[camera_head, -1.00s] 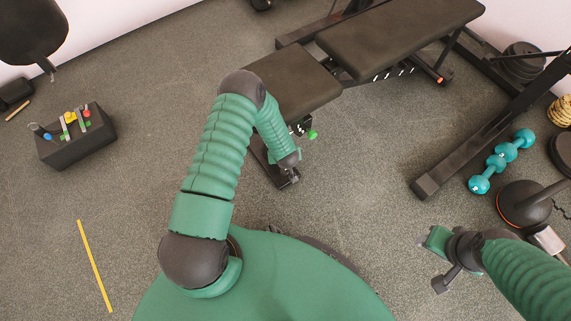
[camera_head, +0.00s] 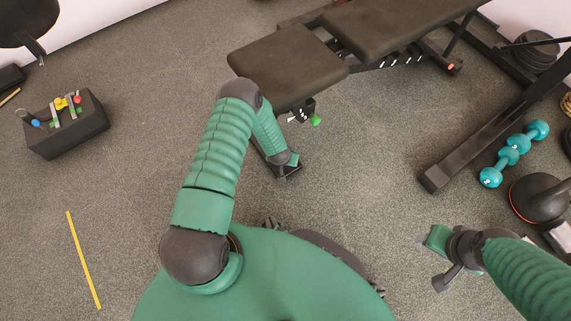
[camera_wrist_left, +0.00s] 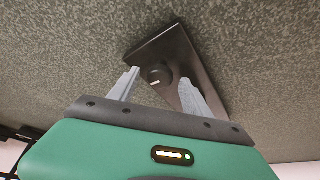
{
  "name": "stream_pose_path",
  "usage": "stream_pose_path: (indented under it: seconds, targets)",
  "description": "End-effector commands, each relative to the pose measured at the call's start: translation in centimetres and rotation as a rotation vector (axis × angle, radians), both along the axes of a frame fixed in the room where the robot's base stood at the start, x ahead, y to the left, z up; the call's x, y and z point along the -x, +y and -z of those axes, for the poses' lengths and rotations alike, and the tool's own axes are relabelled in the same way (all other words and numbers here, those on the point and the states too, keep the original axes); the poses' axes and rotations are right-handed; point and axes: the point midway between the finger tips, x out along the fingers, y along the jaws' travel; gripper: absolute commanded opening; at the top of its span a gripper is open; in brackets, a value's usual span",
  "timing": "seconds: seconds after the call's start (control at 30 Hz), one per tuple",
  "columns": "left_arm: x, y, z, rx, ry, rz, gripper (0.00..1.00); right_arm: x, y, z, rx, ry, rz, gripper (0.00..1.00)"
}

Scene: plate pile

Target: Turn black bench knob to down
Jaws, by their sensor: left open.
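In the left wrist view my left gripper (camera_wrist_left: 158,77) is open, its two pale fingers apart and nothing between them. Beyond the fingertips is a dark rectangular plate (camera_wrist_left: 176,47) with a small round black knob-like part (camera_wrist_left: 153,71) bearing a white mark. It lines up between the fingers; I cannot tell the distance, or for sure that it is the bench knob. In the head view my left forearm reaches down by the foot of the black bench (camera_head: 285,65), hiding part of it. My right gripper (camera_head: 441,262) is at the lower right, away from the bench; its jaw opening is unclear.
A bright green knob (camera_head: 315,120) is under the bench seat. A dark rack leg (camera_head: 470,150) and teal dumbbells (camera_head: 515,153) stand to the right. A black box (camera_head: 68,135) with coloured items is at the left. Floor between box and bench is clear.

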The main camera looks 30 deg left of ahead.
Motion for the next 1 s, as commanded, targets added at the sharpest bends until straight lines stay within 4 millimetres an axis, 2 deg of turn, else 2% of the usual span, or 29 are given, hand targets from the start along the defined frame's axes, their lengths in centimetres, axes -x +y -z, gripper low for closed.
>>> stream_pose_path:
  seconds: [0.03, 0.1, 0.37, 0.8, 1.0]
  targets:
    - [-0.22, 0.07, 0.78, 0.000, -0.001, 0.000, 0.57, -0.01, 0.00, 0.66, 0.000, 0.000, 0.000, 0.52]
    - [-0.38, 0.12, 0.99, 0.000, -0.001, -0.001, 0.57, -0.01, 0.00, 0.78, 0.000, 0.000, 0.000, 0.52]
    - [-0.41, 0.13, 0.91, 0.000, 0.000, 0.000, 0.57, -0.01, 0.00, 0.63, 0.000, -0.001, 0.000, 0.52]
    - [-0.41, 0.14, 0.91, 0.000, 0.000, -0.001, 0.00, -0.02, 0.00, 0.64, 0.000, -0.001, 0.000, 0.52]
    - [-0.40, 0.12, 0.89, 0.000, 0.000, -0.008, 0.00, -0.01, 0.00, 0.57, 0.000, 0.000, 0.000, 0.52]
